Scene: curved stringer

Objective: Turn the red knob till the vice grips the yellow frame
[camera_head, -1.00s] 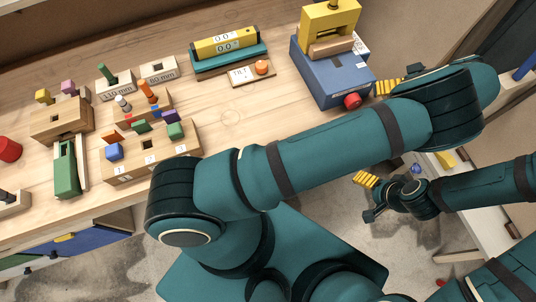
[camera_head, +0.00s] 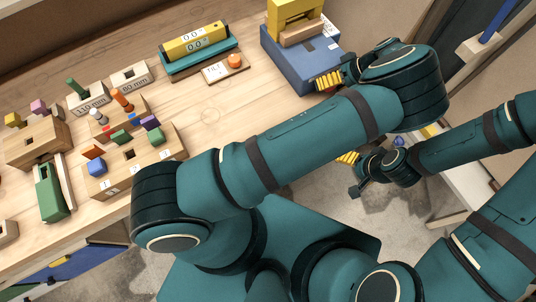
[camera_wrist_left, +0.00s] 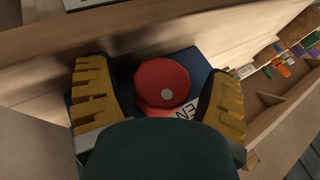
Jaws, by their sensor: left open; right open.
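The blue vice body (camera_head: 293,62) stands at the back right of the bench, with the yellow frame (camera_head: 293,12) and a pale wooden piece on top. My left gripper (camera_head: 329,79) is at the vice's front right corner and hides the red knob in the head view. In the left wrist view the red knob (camera_wrist_left: 163,84) lies between the two spread yellow fingers of my left gripper (camera_wrist_left: 158,92), with a gap on both sides. My right gripper (camera_head: 348,158) is open and empty, lower down beyond the bench edge.
A tile with an orange knob (camera_head: 235,61) and a yellow-and-teal display block (camera_head: 200,55) stand left of the vice. Several wooden blocks with coloured pegs fill the left of the bench. Bare wood (camera_head: 225,105) lies between.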

